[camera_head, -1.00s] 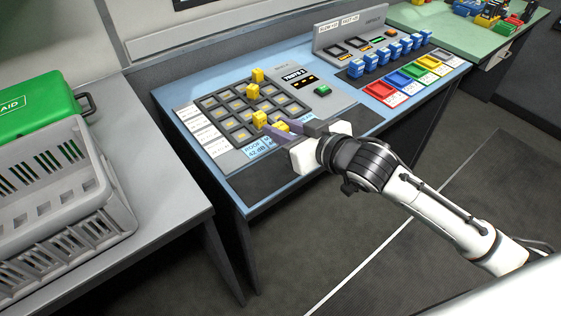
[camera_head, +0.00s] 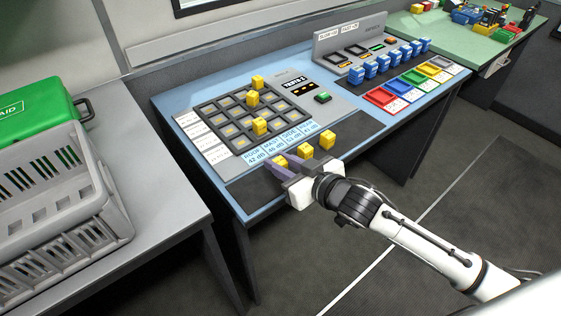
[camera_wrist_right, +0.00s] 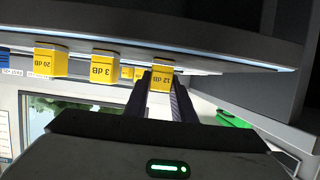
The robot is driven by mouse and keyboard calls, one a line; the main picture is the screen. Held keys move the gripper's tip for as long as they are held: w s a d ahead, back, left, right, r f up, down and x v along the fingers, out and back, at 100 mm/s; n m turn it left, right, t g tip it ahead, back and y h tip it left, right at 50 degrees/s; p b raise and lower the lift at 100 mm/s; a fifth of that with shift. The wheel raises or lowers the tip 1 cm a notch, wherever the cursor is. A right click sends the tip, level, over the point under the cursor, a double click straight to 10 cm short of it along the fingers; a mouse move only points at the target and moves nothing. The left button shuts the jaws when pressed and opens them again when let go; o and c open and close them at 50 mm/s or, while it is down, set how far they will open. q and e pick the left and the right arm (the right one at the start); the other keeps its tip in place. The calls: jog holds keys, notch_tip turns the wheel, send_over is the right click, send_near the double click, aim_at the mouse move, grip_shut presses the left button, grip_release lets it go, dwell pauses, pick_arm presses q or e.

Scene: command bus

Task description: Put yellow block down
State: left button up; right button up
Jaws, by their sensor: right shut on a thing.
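A yellow block (camera_head: 279,162) is between the fingertips of my right gripper (camera_head: 281,166), over the left part of the dark front strip. In the right wrist view this block, marked 12 dB (camera_wrist_right: 162,78), sits between the shut fingers (camera_wrist_right: 160,88). I cannot tell whether it touches the strip. Two more yellow blocks stand on the strip to its right, one nearer (camera_head: 305,152) and one farther (camera_head: 327,140). Three yellow blocks, at the back (camera_head: 257,81), the middle (camera_head: 253,98) and the front (camera_head: 260,126), stand on the dark grid (camera_head: 205,108). My left gripper is out of view.
Blue label cards (camera_head: 255,157) lie between grid and strip. A green button (camera_head: 323,97), blue blocks (camera_head: 370,70) and coloured trays (camera_head: 381,97) are farther right on the blue desk (camera_head: 190,96). A grey crate (camera_head: 100,190) and green case (camera_head: 40,110) stand on the left table.

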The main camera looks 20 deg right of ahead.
jog(key=o, duration=1.1)
jog(key=shift+c, duration=0.2)
jog(key=shift+s+r, duration=0.1)
jog(key=shift+r, duration=0.1)
jog(key=v, duration=1.2)
jog(key=s+a+f+g, duration=0.1)
jog(key=s+f, duration=0.4)
jog(key=f, duration=0.3)
jog(key=s+a+f+m+g+h, duration=0.1)
jog(key=s+f+g, duration=0.1)
jog(key=s+f, duration=0.3)
jog(key=s+a+f+m+g+h, duration=0.1)
jog(key=s+f, duration=0.4)
jog(key=f, duration=0.7)
jog(key=shift+s+g, duration=0.4)
